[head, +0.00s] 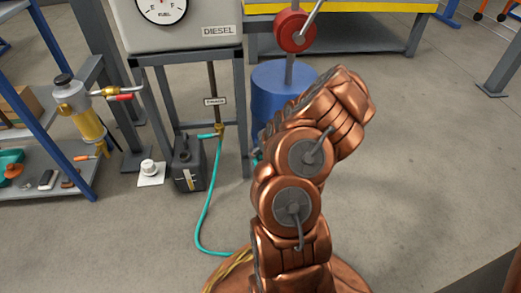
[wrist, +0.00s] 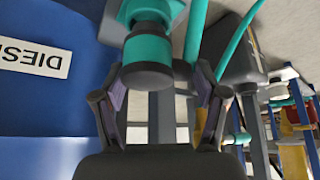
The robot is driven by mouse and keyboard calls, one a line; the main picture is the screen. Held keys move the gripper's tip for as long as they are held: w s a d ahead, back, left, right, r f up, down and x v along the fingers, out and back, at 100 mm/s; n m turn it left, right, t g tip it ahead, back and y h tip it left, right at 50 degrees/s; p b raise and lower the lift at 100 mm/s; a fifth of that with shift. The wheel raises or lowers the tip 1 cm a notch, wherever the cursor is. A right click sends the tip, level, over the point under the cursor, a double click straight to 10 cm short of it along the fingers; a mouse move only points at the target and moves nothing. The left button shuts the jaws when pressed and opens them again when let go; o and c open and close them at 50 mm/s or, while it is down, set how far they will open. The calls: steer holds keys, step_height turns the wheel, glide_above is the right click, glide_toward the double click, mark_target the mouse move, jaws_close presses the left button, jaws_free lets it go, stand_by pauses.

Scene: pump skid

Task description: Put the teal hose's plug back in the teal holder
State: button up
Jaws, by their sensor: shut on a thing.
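The teal hose (head: 205,205) hangs from the drain valve under the diesel tank and curves along the floor to behind my arm. In the wrist view my gripper (wrist: 161,78) is shut on the hose's plug (wrist: 147,50), a teal and grey cylinder with a dark end. Teal hose (wrist: 196,30) shows beyond it. A teal part at the top edge (wrist: 135,9) lies in line with the plug, close to the blue drum; I cannot tell whether it is the holder or whether the plug is seated. In the head view my arm hides the gripper and plug.
The blue drum (head: 282,92) stands behind my arm; it fills the left of the wrist view with a DIESEL label (wrist: 32,57). A dark jerrycan (head: 187,163) stands below the tank (head: 185,30). Floor at right is clear.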

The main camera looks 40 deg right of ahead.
steer(key=shift+f+b, duration=0.45)
steer(key=shift+f, duration=0.7)
stand_by(0.4)
steer(key=o, duration=1.5)
steer(key=shift+c, duration=0.2)
steer(key=shift+v, duration=0.85)
steer(key=v, duration=1)
steer(key=shift+r, duration=0.25)
steer(key=shift+s, duration=0.1)
